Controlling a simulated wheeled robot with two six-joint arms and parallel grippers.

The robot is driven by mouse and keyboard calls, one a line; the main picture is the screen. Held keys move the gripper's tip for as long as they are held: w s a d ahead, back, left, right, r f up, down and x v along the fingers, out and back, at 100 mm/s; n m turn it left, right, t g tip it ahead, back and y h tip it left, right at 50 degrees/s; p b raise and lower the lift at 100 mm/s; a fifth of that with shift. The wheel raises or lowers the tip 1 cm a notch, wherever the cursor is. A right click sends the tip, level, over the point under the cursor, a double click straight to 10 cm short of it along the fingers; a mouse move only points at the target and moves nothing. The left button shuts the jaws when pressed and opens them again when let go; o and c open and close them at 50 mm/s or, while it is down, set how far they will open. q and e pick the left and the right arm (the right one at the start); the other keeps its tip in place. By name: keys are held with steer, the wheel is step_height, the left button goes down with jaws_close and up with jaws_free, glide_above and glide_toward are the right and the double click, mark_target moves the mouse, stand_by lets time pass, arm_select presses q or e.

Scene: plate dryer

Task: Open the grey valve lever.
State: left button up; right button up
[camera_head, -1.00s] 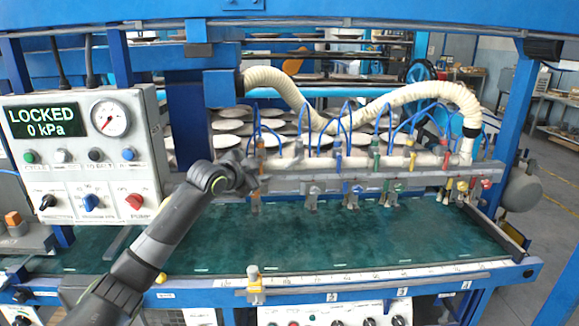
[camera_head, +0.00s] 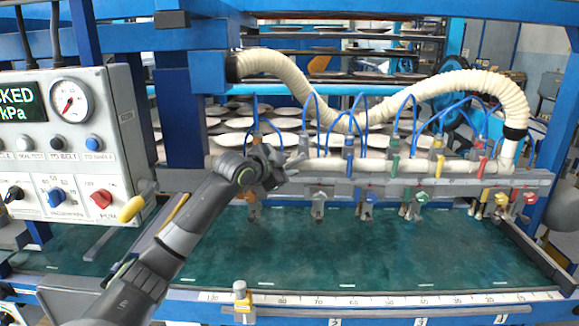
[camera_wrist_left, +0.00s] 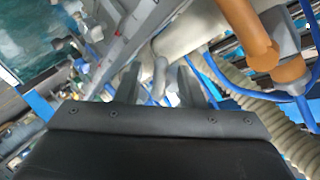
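My left gripper (camera_head: 280,170) is at the pipe with the row of coloured valves, just right of the orange valve. A grey valve body (camera_head: 304,142) stands right beside its fingertips, partly hidden by the gripper. Its lever cannot be made out clearly. In the left wrist view the two dark fingers (camera_wrist_left: 158,88) are apart, with a pale grey piece (camera_wrist_left: 161,74) showing between or beyond them; contact cannot be told. The orange valve (camera_wrist_left: 248,35) is large at the upper right there. My right gripper is not in view.
Blue (camera_head: 348,147), green (camera_head: 394,152) and red (camera_head: 480,158) valves follow to the right, with blue tubes looping above. A cream hose (camera_head: 420,95) arches behind. A grey control panel (camera_head: 110,120) stands left. The green bed (camera_head: 300,250) below is mostly clear.

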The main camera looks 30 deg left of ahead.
arm_select(q)
steer(key=shift+s+r, duration=0.15)
steer(key=shift+s, duration=0.05)
steer(key=shift+c, duration=1.4)
jaws_close()
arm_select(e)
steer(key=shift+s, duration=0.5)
